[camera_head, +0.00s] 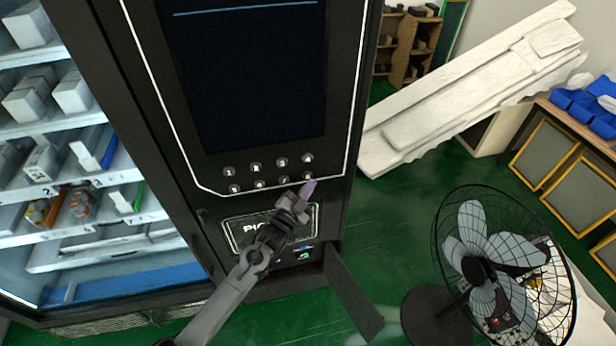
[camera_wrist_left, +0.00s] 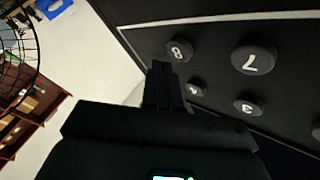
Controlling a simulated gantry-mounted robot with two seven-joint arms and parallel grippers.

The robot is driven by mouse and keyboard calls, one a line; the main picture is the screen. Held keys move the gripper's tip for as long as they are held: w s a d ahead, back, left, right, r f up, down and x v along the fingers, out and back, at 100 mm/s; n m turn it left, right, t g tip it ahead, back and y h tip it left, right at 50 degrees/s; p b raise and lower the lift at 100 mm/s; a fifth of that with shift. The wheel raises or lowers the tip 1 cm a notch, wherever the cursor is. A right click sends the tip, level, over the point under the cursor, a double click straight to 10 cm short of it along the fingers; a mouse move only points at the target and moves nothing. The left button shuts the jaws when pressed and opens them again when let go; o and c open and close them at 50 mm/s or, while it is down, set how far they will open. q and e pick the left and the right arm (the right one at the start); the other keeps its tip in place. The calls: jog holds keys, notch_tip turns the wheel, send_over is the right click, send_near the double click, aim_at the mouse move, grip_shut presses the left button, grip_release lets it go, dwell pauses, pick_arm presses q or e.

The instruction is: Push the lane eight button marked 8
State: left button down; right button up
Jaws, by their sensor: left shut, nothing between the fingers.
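The lane eight button marked 8 (camera_wrist_left: 180,50) is a round dark knob on the black vending machine panel; in the left wrist view it shows just beyond my fingertips. In the head view it is the right end of the lower button row (camera_head: 307,176), close to my fingertips and partly covered. My left gripper (camera_head: 308,188) is shut and empty; its fingers also show in the left wrist view (camera_wrist_left: 161,68), beside the 8. I cannot tell whether they touch it. My right gripper is not in view.
Button 7 (camera_wrist_left: 254,57), button 4 (camera_wrist_left: 195,89) and button 3 (camera_wrist_left: 248,106) sit close by. A dark screen (camera_head: 250,80) is above the buttons. An open flap (camera_head: 350,295) sticks out below. A black fan (camera_head: 500,260) stands at the right.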

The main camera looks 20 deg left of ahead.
pick_arm(q)
jog(key=shift+w+a+f, duration=0.1)
jog(key=shift+w+a, duration=0.05)
jog(key=shift+w, duration=0.05)
dwell(0.7)
jog(key=shift+w+a+b, duration=0.15)
jog(key=shift+b, duration=0.15)
jog(key=shift+w, duration=0.1)
dwell(0.5)
jog(key=shift+w+a+b, duration=0.2)
jog(key=shift+w+b, duration=0.05)
jog(key=shift+b, duration=0.1)
jog(key=shift+s, duration=0.1)
dwell(0.4)
jog(key=shift+s+d+p, duration=0.45)
jog(key=shift+s+p, duration=0.15)
jog(key=shift+p, duration=0.05)
